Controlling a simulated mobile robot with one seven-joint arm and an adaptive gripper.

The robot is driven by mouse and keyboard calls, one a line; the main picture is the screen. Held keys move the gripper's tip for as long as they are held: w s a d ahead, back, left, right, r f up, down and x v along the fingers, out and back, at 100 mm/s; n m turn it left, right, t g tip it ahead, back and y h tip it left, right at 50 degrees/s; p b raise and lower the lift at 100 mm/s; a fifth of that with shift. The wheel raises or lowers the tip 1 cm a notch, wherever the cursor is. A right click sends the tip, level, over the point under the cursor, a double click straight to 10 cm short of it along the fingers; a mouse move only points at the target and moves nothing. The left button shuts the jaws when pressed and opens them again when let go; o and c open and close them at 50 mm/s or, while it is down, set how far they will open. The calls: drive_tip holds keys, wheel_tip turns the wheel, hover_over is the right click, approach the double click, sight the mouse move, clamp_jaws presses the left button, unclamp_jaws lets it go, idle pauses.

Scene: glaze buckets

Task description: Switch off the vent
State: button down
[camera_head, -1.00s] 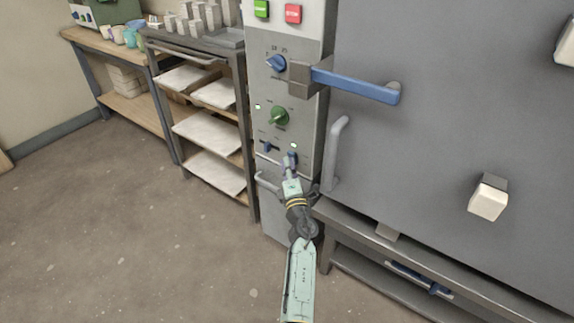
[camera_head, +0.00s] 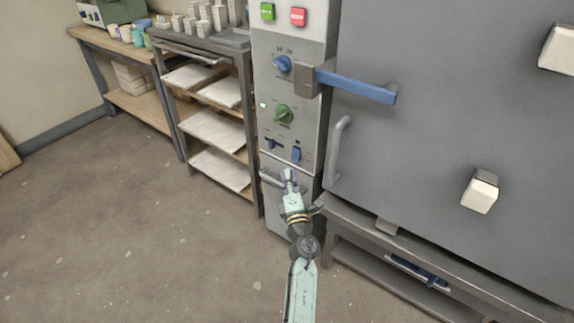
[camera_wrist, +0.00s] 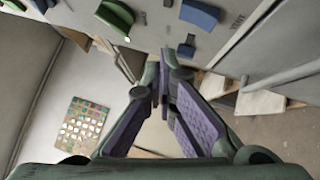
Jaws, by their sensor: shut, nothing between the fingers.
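The grey control panel (camera_head: 308,128) stands beside the big grey door. Low on it are a blue rocker switch (camera_head: 296,154) and, to its left, a small blue slider (camera_head: 271,144). A green knob (camera_head: 284,114) is above them. No lit lamp shows above the rocker. My gripper (camera_head: 288,174) is shut and empty, just below the rocker and apart from it.
A blue dial (camera_head: 282,64) and green and red buttons (camera_head: 297,17) are higher on the panel. A blue door handle (camera_head: 355,86) juts out at right. A grey bar handle (camera_head: 339,150) is close to my gripper. A shelf rack (camera_head: 245,110) stands at left; the floor before it is clear.

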drive_tip(key=s, duration=0.3)
drive_tip(key=shift+s+d+r, duration=0.2)
drive_tip(key=shift+s+d, duration=0.05)
drive_tip(key=shift+s, duration=0.1)
